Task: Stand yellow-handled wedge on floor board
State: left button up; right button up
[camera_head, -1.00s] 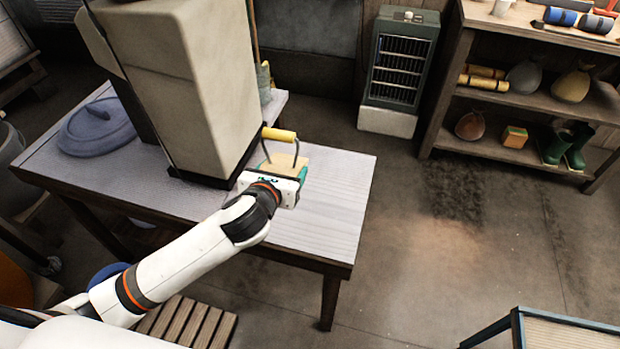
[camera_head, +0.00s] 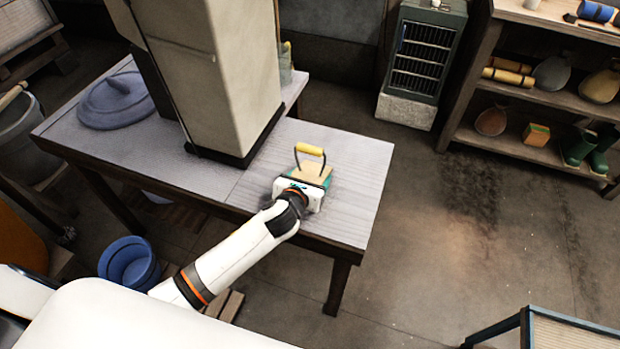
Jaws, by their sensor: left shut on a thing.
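The wedge (camera_head: 313,171) is a tan and teal block with a yellow handle (camera_head: 311,149) arching over its top. It is over the right part of the grey table, clear of the tall beige block. My left gripper (camera_head: 303,187) is shut on the wedge from the near side, and the gripper body hides its lower front. I cannot tell whether the wedge touches the tabletop. My right gripper is not in view. I cannot make out a floor board with certainty.
The table (camera_head: 348,205) carries a tall beige block (camera_head: 225,75) and a round blue-grey lid (camera_head: 115,100). A blue bucket (camera_head: 130,262) stands on the floor at lower left. A shelf (camera_head: 545,95) stands at the back right. The floor (camera_head: 430,235) right of the table is open.

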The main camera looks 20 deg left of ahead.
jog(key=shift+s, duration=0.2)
pick_arm(q)
jog(key=shift+f, duration=0.2)
jog(key=o, duration=1)
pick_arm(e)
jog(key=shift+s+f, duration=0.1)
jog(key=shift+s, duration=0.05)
pick_arm(q)
jog(key=shift+o, duration=0.2)
